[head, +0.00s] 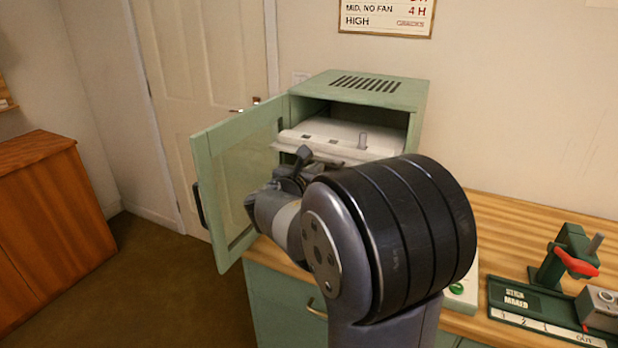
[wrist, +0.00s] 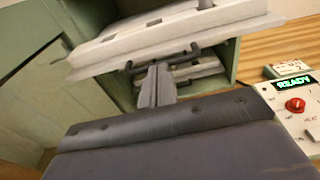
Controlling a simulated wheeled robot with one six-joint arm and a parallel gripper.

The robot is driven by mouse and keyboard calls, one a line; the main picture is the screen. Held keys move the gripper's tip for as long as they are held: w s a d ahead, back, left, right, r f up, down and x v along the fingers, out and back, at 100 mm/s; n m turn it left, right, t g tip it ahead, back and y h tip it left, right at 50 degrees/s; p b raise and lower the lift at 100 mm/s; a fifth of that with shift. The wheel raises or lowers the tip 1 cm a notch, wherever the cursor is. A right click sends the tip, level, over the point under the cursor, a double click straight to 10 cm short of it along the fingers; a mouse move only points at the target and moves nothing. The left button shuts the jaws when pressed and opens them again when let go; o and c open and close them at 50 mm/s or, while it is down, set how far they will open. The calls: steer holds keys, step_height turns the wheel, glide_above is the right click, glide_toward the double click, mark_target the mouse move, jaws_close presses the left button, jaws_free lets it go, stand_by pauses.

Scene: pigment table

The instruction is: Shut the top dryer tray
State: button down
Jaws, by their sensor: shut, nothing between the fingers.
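The green dryer (head: 405,92) stands on the wooden counter with its glazed door (head: 235,172) swung open to the left. The white top tray (head: 335,132) sticks out past the dryer's front opening. It also shows in the wrist view (wrist: 205,28), with a dark bar handle (wrist: 187,55) along its front. My gripper (wrist: 156,72) is shut and empty, its fingertips close to the handle; whether they touch it I cannot tell. In the head view my gripper (head: 302,156) is in front of the tray, and my arm hides the dryer's lower part.
A lower tray (wrist: 197,72) sits inside the dryer below. A control box with a READY display and red knob (wrist: 295,104) is right of the dryer. A green stand with a red lever (head: 575,262) is farther right. The floor at left is clear.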

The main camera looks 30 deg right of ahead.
mark_target(341, 141)
steer(key=x, duration=0.5)
steer(key=r+x, duration=0.1)
steer(key=x, duration=0.5)
steer(key=r+x, duration=0.1)
steer(key=x, duration=0.5)
steer(key=shift+d+r+p, duration=0.15)
steer(key=shift+p, duration=0.25)
steer(key=shift+r, duration=0.1)
